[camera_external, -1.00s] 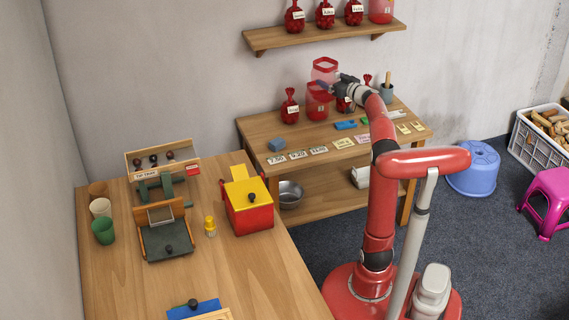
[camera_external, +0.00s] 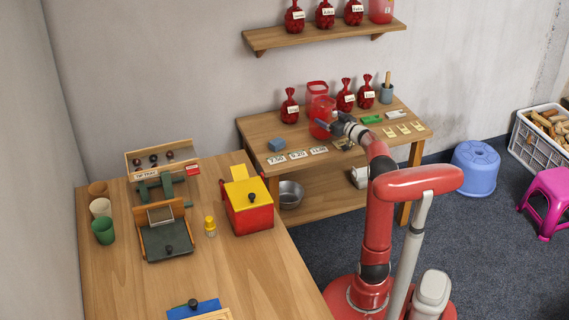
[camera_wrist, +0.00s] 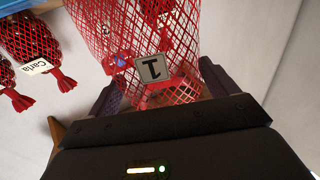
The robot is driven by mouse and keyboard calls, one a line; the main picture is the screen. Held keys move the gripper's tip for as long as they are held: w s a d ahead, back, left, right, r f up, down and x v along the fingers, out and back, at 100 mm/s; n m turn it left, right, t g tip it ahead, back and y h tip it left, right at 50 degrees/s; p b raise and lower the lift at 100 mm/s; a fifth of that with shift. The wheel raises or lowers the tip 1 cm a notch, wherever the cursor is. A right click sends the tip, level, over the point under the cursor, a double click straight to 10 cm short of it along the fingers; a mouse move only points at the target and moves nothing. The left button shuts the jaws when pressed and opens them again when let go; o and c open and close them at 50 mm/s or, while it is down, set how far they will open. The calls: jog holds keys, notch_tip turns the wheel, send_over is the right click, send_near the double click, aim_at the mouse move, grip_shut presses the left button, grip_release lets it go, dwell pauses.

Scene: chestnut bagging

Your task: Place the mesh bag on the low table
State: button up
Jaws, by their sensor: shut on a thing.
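My gripper (camera_external: 332,126) is shut on a red mesh bag (camera_external: 321,112) over the wooden low table (camera_external: 257,143) by the wall. The bag is open-topped. In the wrist view the bag's red netting (camera_wrist: 95,28) spreads between my two fingers, with a pale tag marked 1 (camera_wrist: 153,68) at it. I cannot tell whether its bottom touches the table. A second open red mesh bag (camera_external: 317,87) stands just behind, partly hidden by the held one.
Tied red bags stand on the table, one to the left (camera_external: 290,107) and two to the right (camera_external: 346,97). A blue block (camera_external: 277,145), price cards (camera_external: 298,155), a green item (camera_external: 371,119) and a grey cup (camera_external: 386,94) lie around. A wall shelf (camera_external: 300,40) hangs above.

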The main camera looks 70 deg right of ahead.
jog(key=shift+f, duration=1.1)
